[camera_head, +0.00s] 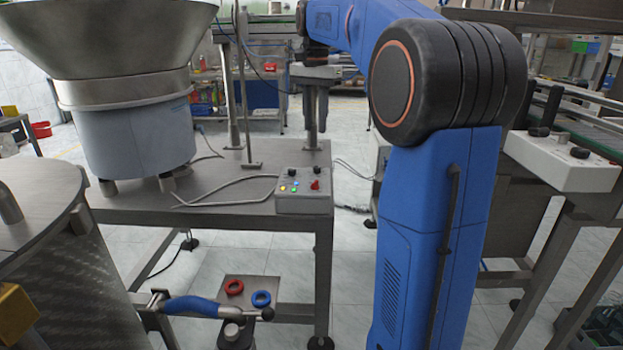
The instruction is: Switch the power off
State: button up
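A light grey control box (303,204) sits on the front right corner of the metal table. It carries a red switch (315,185), two black knobs along its back edge, and small lit yellow, green and blue lamps. The labels and the exact position of the switch are too small to read. My gripper (317,112) hangs pointing down beyond and above the box, apart from it. Its fingers are dark and small, and whether they are open or shut is unclear.
A large metal bowl feeder (135,125) stands on the table's left. Thin upright posts (247,100) rise behind the box. A blue-handled lever (190,306) is at the lower front. Another white control box (560,160) stands at right by a conveyor. My blue arm fills the centre right.

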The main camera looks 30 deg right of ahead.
aim_at(315, 182)
notch_tip(315, 182, down, 17)
jog(key=shift+r, duration=0.1)
dwell(0.5)
grip_shut()
